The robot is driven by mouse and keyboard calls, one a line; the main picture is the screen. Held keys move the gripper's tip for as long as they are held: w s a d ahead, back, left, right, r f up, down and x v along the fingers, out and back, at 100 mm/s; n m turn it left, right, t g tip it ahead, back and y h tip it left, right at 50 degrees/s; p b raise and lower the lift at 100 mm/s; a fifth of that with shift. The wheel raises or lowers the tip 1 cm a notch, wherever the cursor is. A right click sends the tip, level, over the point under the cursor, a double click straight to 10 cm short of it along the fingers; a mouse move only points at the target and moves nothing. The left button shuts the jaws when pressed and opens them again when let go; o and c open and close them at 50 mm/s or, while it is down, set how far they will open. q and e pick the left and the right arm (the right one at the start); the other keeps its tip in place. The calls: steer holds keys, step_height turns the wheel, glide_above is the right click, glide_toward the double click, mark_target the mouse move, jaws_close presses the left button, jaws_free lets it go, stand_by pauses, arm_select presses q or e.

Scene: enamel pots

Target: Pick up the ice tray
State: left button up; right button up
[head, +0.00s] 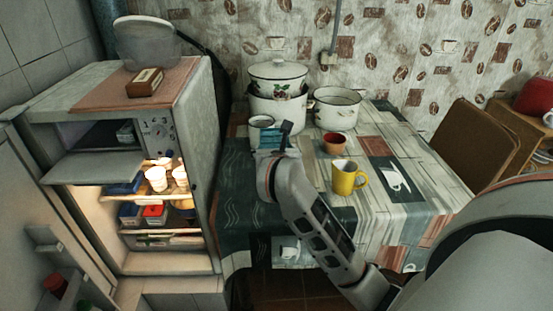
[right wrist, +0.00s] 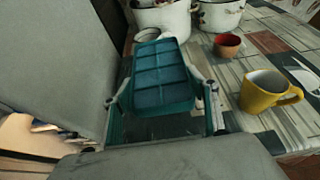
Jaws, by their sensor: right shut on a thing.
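The ice tray (right wrist: 160,75) is teal with a grid of square cells. In the right wrist view it sits between the two fingers of my right gripper (right wrist: 164,98), which is shut on it and holds it tilted. In the head view the ice tray (head: 269,140) shows as a small teal patch at the end of my right arm, partly hidden by my right gripper (head: 274,145). It is over the left part of the table, near the open fridge. My left gripper is not in view.
An open fridge (head: 205,150) stands left of the table (head: 400,225). Behind the tray stand a lidded enamel pot (head: 277,112), an open pot (head: 336,112) and a white mug (head: 261,121). A red-brown bowl (head: 334,143) and a yellow mug (head: 344,180) stand to the right.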

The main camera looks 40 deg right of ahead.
steer(key=shift+r+p, duration=0.35)
steer(key=shift+r, duration=1.35)
steer(key=shift+r, duration=0.1)
